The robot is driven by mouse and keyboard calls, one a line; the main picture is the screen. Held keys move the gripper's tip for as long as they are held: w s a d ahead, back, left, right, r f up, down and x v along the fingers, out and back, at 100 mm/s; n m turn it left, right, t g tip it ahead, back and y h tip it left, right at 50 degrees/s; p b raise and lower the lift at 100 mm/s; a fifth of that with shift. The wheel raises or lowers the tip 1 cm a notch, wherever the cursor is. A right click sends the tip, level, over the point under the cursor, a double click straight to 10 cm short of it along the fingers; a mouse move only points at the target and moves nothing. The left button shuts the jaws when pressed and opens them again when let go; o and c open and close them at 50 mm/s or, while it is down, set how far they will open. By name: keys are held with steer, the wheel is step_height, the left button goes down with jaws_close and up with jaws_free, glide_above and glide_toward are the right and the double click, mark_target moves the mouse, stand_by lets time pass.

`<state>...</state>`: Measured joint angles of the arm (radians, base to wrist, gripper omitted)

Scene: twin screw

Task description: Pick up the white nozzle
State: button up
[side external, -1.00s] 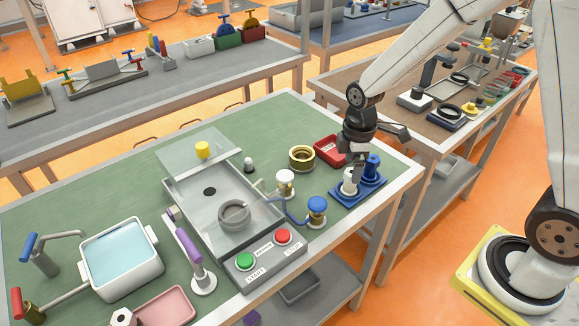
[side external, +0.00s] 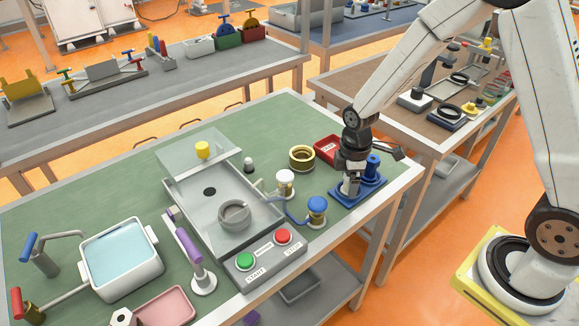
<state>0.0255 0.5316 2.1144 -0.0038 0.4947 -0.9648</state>
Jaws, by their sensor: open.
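The white nozzle (side external: 346,187) stands on the left part of a blue holder (side external: 360,197) near the right edge of the green table. A blue nozzle-like piece (side external: 373,165) stands beside it on the same holder. My gripper (side external: 351,182) is low over the white nozzle with its jaws open. The gripper hides most of the white nozzle. I cannot tell whether the fingers touch it.
A red bin (side external: 327,149) and a brass ring (side external: 301,158) are behind and left of the holder. A blue-topped valve (side external: 317,207) and white-topped valve (side external: 285,181) stand to the left. The table's right edge is close by.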

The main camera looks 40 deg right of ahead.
jaws_close()
steer(key=shift+r, duration=0.2)
steer(key=shift+r, duration=0.9)
steer(key=s+r, duration=1)
steer(key=s, duration=0.4)
steer(key=shift+a+r, duration=0.15)
steer(key=shift+r, duration=0.25)
